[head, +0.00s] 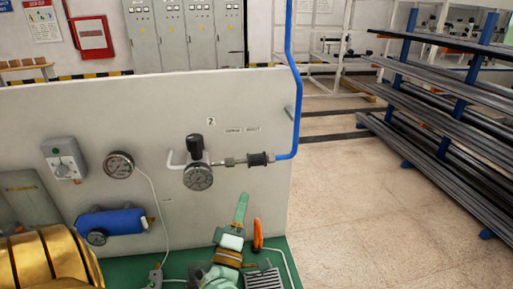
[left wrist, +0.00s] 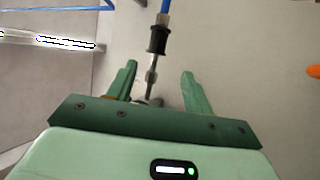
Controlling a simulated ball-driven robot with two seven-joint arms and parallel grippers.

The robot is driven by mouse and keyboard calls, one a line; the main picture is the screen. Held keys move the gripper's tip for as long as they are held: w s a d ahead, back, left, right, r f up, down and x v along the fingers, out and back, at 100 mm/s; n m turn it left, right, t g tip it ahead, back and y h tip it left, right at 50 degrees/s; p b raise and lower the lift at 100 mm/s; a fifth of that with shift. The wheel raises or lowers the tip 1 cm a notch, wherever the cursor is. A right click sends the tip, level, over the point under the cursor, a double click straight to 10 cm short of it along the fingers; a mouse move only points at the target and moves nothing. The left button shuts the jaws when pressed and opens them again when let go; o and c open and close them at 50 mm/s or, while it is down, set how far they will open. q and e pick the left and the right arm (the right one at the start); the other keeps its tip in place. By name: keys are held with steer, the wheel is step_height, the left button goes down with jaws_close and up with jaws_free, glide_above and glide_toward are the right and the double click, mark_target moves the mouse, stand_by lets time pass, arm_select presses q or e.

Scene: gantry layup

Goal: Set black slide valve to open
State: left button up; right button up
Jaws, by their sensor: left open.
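The black slide valve (head: 261,158) is a short dark sleeve on a metal line on the white panel, between a fitting and the blue pipe. It also shows in the left wrist view (left wrist: 158,40), above and between the fingertips. My left gripper (head: 243,199) has pale green fingers and is below the valve in the head view, apart from it. In the left wrist view the fingers (left wrist: 159,70) stand open and empty, one on each side of the line in the picture. My right gripper is not in view.
A pressure gauge (head: 198,177) with a black knob (head: 195,146) is left of the valve. The blue pipe (head: 290,80) rises at the panel's right edge. An orange object (head: 258,235) stands beside my gripper. A blue cylinder (head: 112,222) is at lower left.

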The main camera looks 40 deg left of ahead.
mark_target(255, 162)
arm_select(q)
steer(key=p+x, duration=0.1)
steer(key=x, duration=0.4)
steer(key=p+x, duration=0.1)
steer(key=x, duration=0.4)
steer(key=p+x, duration=0.1)
steer(key=x, duration=0.4)
steer(key=shift+s+d+r, duration=0.1)
steer(key=shift+d+r, duration=0.05)
steer(key=shift+r, duration=0.15)
steer(key=shift+w+r, duration=0.1)
steer(key=shift+w, duration=0.2)
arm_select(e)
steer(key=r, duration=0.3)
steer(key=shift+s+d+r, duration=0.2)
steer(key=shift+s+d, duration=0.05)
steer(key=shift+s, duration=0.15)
